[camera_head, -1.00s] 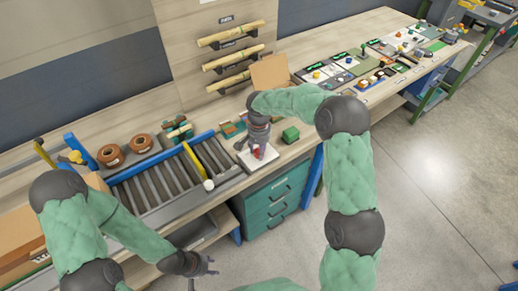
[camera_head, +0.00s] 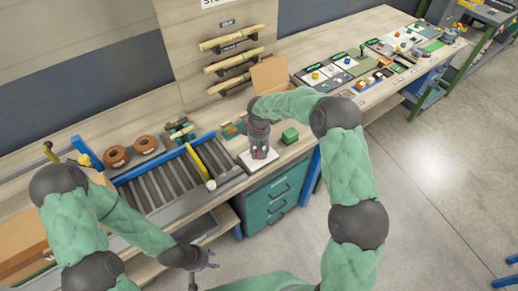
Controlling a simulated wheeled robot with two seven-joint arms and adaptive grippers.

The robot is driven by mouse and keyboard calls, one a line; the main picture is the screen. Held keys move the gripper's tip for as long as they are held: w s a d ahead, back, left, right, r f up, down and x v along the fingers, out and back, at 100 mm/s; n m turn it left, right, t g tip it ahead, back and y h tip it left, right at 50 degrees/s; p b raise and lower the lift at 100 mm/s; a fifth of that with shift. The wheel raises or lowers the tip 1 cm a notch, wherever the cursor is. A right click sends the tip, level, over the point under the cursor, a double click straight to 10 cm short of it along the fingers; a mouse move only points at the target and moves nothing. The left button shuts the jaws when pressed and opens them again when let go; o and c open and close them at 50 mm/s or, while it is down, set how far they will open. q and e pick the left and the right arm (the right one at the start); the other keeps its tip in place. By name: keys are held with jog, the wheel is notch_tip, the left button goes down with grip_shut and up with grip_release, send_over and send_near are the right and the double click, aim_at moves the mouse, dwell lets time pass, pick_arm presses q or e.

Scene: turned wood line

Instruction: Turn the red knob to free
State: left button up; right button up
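The red knob (camera_head: 257,154) shows only as small bits of red on a white plate (camera_head: 246,163) at the bench's front edge. My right gripper (camera_head: 260,154) points down over the plate with its fingers at the knob and hides most of it. Whether the fingers are closed on the knob is too small to tell. The knob's angle and any label marks are not readable. My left gripper (camera_head: 213,258) is open and empty, low in front of the bench, well away from the knob.
A roller conveyor (camera_head: 165,188) with blue and yellow bars lies to the left. Green drawers (camera_head: 270,200) are below, and the floor at right is clear.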

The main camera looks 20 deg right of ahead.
jog(key=n, duration=0.2)
jog(key=n+p, duration=0.1)
jog(key=n, duration=0.3)
jog(key=shift+s+f+p, duration=0.3)
jog(key=shift+p, duration=0.05)
dwell(0.4)
jog(key=o, duration=1.1)
jog(key=shift+d, duration=0.15)
jog(key=shift+o, duration=0.2)
jog(key=shift+w+r, duration=0.1)
jog(key=shift+r, duration=0.05)
jog(key=shift+w+r, duration=0.15)
jog(key=shift+r, duration=0.45)
notch_tip(320, 180, up, 11)
